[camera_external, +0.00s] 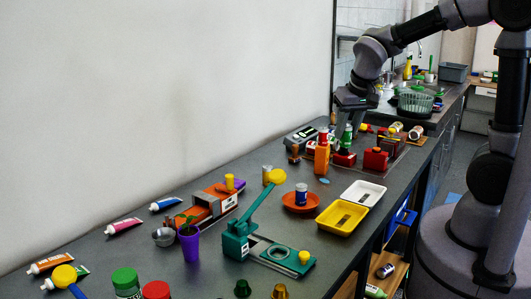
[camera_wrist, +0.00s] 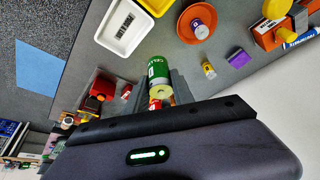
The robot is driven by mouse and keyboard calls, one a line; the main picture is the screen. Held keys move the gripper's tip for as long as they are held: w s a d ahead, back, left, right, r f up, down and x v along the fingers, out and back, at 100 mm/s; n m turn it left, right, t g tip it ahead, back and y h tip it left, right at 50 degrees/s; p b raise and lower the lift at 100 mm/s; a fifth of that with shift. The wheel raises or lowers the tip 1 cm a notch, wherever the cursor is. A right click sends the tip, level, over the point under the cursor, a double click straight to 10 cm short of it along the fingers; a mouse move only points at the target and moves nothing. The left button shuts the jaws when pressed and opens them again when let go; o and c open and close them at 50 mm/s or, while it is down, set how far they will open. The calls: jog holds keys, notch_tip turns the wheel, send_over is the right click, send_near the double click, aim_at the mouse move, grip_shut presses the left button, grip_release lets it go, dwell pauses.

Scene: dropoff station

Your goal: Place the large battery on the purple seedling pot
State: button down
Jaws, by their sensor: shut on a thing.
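The large battery, a green cylinder with white lettering and a pale end (camera_wrist: 158,70), is between the two fingers of my gripper (camera_wrist: 162,88). In the external view the green battery (camera_external: 346,136) hangs upright below my gripper (camera_external: 347,120), over or just behind a red item; I cannot tell the gap beneath it. My gripper is shut on it. The purple seedling pot (camera_external: 190,246), with a small green seedling in it, stands upright at the front left of the counter, far from my gripper. I cannot make it out in the wrist view.
Between them stand an orange bottle (camera_external: 322,155), an orange dish (camera_external: 301,200) with a blue can, a yellow tray (camera_external: 342,219), a white tray (camera_external: 363,193) and a green press (camera_external: 238,238) with a raised lever. An orange-grey device (camera_external: 212,204) is close behind the pot.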

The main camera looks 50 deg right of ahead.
jog(key=w+a+n+y+p, duration=0.25)
jog(key=a+n+p, duration=0.4)
jog(key=a, duration=1.15)
jog(key=w+a+n+y+p, duration=0.1)
jog(key=a+n+y+p, duration=0.4)
jog(key=a, duration=1.2)
jog(key=n+h, duration=0.2)
jog(key=h, duration=0.1)
send_near(179, 230)
jog(key=shift+w+a+f+y, duration=0.25)
jog(key=shift+w+f, duration=0.15)
jog(key=shift+w, duration=0.3)
notch_tip(179, 230, down, 3)
jog(key=shift+f+b, duration=0.2)
jog(key=shift+b, duration=0.1)
jog(key=shift+d, duration=0.1)
